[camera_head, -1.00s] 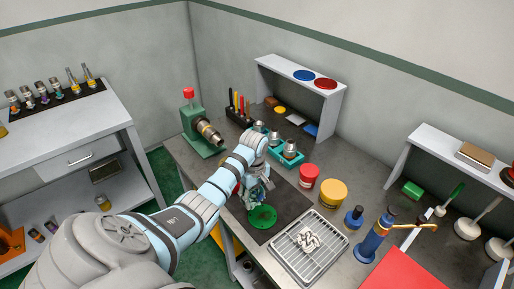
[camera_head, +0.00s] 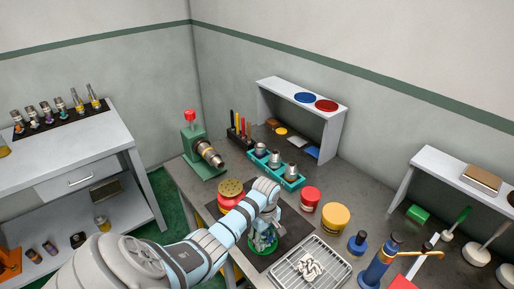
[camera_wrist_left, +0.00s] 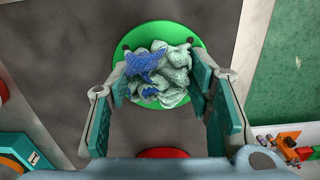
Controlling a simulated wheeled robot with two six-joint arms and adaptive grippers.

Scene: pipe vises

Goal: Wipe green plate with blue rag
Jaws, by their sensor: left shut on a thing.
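The green plate (camera_wrist_left: 160,31) lies on the dark mat (camera_head: 288,228). In the left wrist view its far rim shows beyond the bunched rag. The rag (camera_wrist_left: 165,75) is crumpled over the plate, pale green with a blue patch (camera_wrist_left: 147,66). My left gripper (camera_head: 264,242) is shut on the rag, with a finger on each side of it, low over the plate. In the head view the gripper hides most of the plate and the rag. I cannot tell how firmly the rag presses on the plate. My right gripper is not in view.
A red container with a perforated top (camera_head: 231,190) stands beside my left forearm. A red jar (camera_head: 310,197) and a yellow jar (camera_head: 335,217) stand behind the mat.

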